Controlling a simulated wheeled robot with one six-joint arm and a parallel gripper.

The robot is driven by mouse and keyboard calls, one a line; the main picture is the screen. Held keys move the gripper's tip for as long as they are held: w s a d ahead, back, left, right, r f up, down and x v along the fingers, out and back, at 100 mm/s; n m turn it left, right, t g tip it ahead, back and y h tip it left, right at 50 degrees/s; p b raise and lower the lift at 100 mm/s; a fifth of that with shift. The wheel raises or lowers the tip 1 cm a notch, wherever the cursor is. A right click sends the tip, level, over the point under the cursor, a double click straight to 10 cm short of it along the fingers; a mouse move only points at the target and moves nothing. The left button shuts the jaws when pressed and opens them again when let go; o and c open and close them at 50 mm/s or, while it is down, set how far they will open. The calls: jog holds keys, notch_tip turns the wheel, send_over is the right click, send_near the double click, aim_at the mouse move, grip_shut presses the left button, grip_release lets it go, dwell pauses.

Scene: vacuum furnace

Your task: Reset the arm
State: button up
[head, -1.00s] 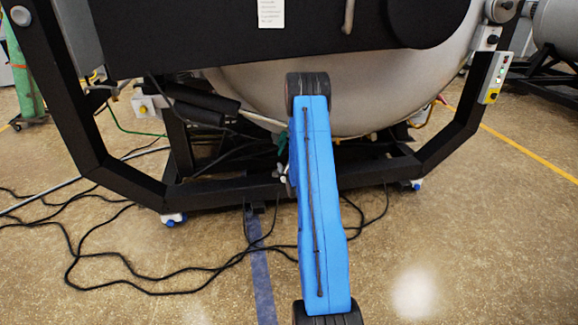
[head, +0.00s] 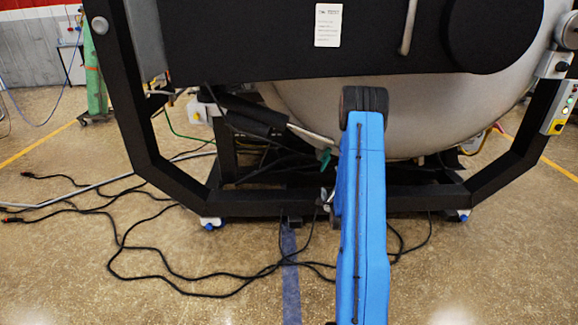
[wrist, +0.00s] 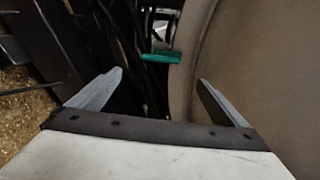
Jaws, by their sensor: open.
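My blue arm (head: 362,220) reaches up the middle of the head view toward the underside of the furnace. In the head view, my gripper is hidden behind the arm. In the wrist view, my gripper (wrist: 160,77) is open, with its two grey fingers wide apart and nothing between their tips. The rounded grey furnace vessel (wrist: 250,70) fills the right of that view, close to the right finger. A teal handle-like part (wrist: 160,57) shows beyond the fingertips. Its distance from them is unclear.
The black furnace frame (head: 150,165) stands on small wheels around the vessel (head: 300,100). Black cables (head: 150,270) lie on the floor at left. A control box (head: 558,108) with lit buttons is at right. Floor at lower right is clear.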

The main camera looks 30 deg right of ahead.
jog(key=w+a+r+n+g+y, duration=0.25)
jog(key=a+r+n, duration=0.45)
jog(key=a+r, duration=0.5)
jog(key=s+a+r+n+g+y, duration=0.1)
jog(key=s+a+r+n+y, duration=0.15)
jog(key=a+r+n, duration=0.4)
jog(key=s+a+r+n+g+y, duration=0.1)
jog(key=s+a+r+n, duration=0.2)
jog(key=a, duration=0.7)
jog(key=s+a+r+n+g+y, duration=0.1)
jog(key=s+a+r+n, duration=0.15)
jog(key=s+a, duration=0.45)
jog(key=s+a+r+n+g+y, duration=0.1)
jog(key=s+a+r+n+g, duration=0.15)
jog(key=s+a, duration=0.45)
jog(key=s+a+n+g, duration=0.1)
jog(key=s+a+n, duration=0.2)
jog(key=s, duration=0.8)
jog(key=s+a+n+g+y, duration=0.1)
jog(key=s+a+n, duration=0.2)
jog(key=s, duration=0.9)
jog(key=shift+s+n+y, duration=0.25)
jog(key=shift+n+y, duration=0.05)
jog(key=shift+n, duration=0.75)
